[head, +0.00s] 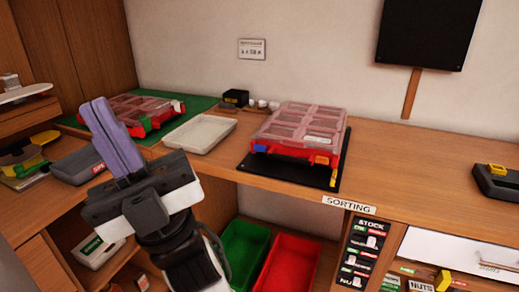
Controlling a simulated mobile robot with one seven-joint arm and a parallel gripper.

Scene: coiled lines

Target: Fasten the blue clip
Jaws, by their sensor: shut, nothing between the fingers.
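The blue clip (320,160) is on the front side of a red case (283,148) with a clear compartment lid. The case lies on a black mat (264,174) on the bench, and its lid looks down. The clip is too small to tell whether it is fastened. My gripper (95,103) has purple fingers, is shut and empty, and points up at the left of the head view. It is well to the left of the blue clip, apart from it. It hides part of the bench behind it.
A second red case (134,127) lies on a green mat (200,103) at the left. A pale empty tray (200,133) sits between the cases. A small yellow piece (333,179) is at the black mat's front. Green and red bins (290,265) stand below.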

